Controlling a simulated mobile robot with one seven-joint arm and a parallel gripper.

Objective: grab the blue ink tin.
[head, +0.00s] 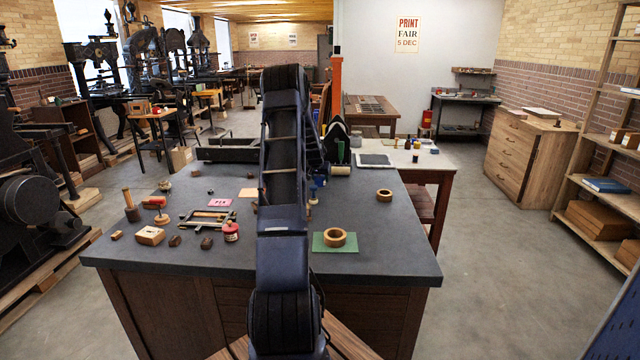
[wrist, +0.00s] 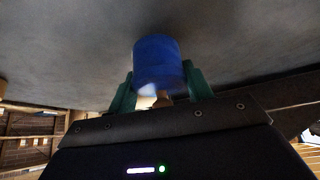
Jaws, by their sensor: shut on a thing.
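The blue ink tin (wrist: 156,58) is a plain blue cylinder in the middle of the wrist view. My gripper (wrist: 159,82) has its two green fingers on either side of it, shut on it. A small pale spot shows at the tin's lower edge, between the fingers. Grey surface lies behind the tin; I cannot tell whether the tin touches it. In the head view my own arm stands in front of the table's middle and hides most of my gripper and the tin.
A paler table (head: 435,160) adjoins behind right. The worktop's right side is mostly clear.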

